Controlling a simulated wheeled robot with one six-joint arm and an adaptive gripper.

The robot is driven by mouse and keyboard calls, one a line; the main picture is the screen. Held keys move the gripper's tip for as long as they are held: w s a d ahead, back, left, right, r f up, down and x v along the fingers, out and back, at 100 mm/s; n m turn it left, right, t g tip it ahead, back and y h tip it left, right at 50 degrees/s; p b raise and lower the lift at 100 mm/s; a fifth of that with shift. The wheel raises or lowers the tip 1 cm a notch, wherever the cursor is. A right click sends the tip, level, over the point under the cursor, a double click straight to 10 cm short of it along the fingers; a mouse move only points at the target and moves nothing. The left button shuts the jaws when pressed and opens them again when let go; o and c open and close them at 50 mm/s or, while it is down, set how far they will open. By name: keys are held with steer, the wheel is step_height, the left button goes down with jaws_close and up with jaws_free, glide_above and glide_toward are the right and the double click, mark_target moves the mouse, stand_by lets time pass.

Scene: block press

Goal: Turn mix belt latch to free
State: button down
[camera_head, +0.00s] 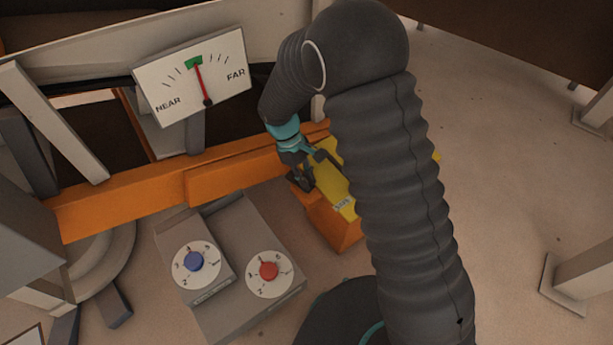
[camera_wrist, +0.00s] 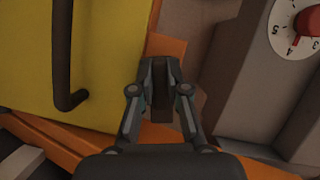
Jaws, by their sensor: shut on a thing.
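My gripper (camera_head: 301,181) reaches down beside a yellow panel (camera_head: 333,180) on an orange frame. In the wrist view my gripper (camera_wrist: 160,70) is shut on a narrow dark piece (camera_wrist: 160,104), which appears to be the latch. Most of it is hidden by the fingers, so its angle and any free marking cannot be read. The yellow panel (camera_wrist: 40,55) lies left of the fingers there and carries a dark bar handle (camera_wrist: 62,50). A small pale label (camera_head: 344,205) on the panel is too small to read.
An orange beam (camera_head: 130,196) runs behind. A NEAR–FAR gauge (camera_head: 190,77) is above, its needle near the green mark. My arm hides the panel's right side.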

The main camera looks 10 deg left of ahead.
steer(key=shift+m+g+y, duration=0.4)
steer(key=shift+m+g, duration=0.1)
steer(key=shift+m, duration=1)
steer(key=shift+s, duration=0.1)
steer(key=c, duration=1.2)
jaws_free()
steer(key=shift+o, duration=0.2)
steer(key=shift+r, duration=0.1)
steer(key=v, duration=1.1)
steer(key=shift+r, duration=0.35)
steer(key=shift+a, duration=0.1)
